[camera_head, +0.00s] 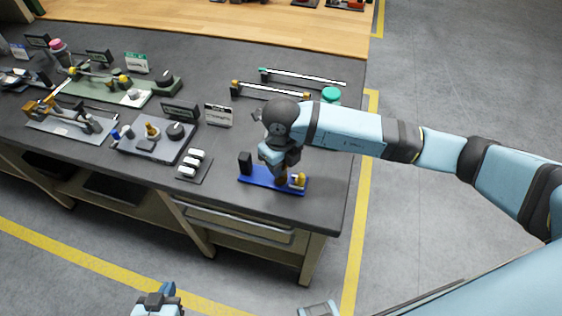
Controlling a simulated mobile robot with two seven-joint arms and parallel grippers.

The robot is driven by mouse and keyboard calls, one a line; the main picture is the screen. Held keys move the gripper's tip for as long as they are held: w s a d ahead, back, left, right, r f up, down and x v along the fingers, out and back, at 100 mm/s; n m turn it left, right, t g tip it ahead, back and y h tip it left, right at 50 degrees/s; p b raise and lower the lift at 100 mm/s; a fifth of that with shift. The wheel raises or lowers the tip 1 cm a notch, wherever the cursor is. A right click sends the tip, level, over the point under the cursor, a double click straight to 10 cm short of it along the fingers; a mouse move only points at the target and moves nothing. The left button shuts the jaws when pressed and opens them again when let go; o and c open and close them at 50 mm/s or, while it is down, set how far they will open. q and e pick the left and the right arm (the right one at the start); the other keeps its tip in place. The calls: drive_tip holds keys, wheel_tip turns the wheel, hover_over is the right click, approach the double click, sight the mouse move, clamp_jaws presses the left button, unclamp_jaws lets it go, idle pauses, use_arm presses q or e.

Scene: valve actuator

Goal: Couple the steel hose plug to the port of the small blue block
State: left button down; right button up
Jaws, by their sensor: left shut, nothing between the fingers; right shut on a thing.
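A small blue base (258,176) lies near the front right corner of the dark bench. It carries a black upright block (245,162) at its left and a small brass and white fitting (298,181) at its right. My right gripper (282,179) points down over the base, just left of the fitting. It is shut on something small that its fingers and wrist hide. I cannot make out the steel hose plug or the port at this size. My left gripper (165,288) is shut and empty, low at the bottom edge, away from the bench.
A grey plate with a black knob (176,130) and a small plate with white cylinders (194,164) lie left of the base. Two rods (270,90) and a teal round part (331,95) lie behind my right arm. Bare bench top surrounds the base.

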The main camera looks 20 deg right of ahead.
drive_tip(key=shift+f+b, duration=0.4)
drive_tip(key=shift+f, duration=0.15)
drive_tip(key=o, duration=1.1)
drive_tip(key=shift+c, duration=0.2)
wheel_tip(320, 180, up, 14)
drive_tip(key=b, duration=0.1)
drive_tip(key=shift+f, duration=0.1)
